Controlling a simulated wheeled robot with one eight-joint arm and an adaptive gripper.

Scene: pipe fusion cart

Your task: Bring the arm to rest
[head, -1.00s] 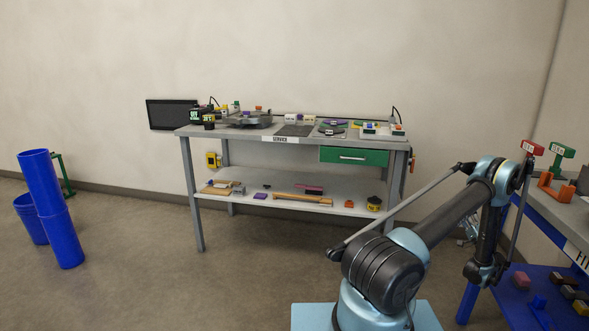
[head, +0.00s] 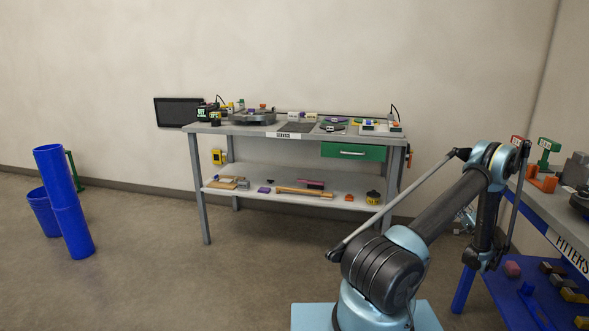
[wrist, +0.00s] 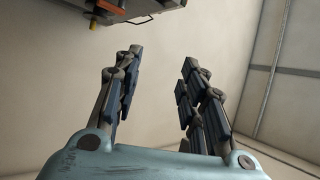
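My gripper (wrist: 160,65) shows in the wrist view with its two jointed, dark-padded fingers spread apart. Nothing is between them, and pale wall fills the space behind. In the head view my arm is folded on the right, with its elbow raised and its forearm hanging down near the right-hand bench (head: 553,222). The arm appears apart from the benches, though the exact gap cannot be told.
The grey service bench (head: 250,178) stands against the back wall with tools on its top and lower shelf. Blue cylinders (head: 65,200) stand at the left. The floor between is clear. A grey structure with orange and yellow parts (wrist: 145,12) shows at the wrist view's top.

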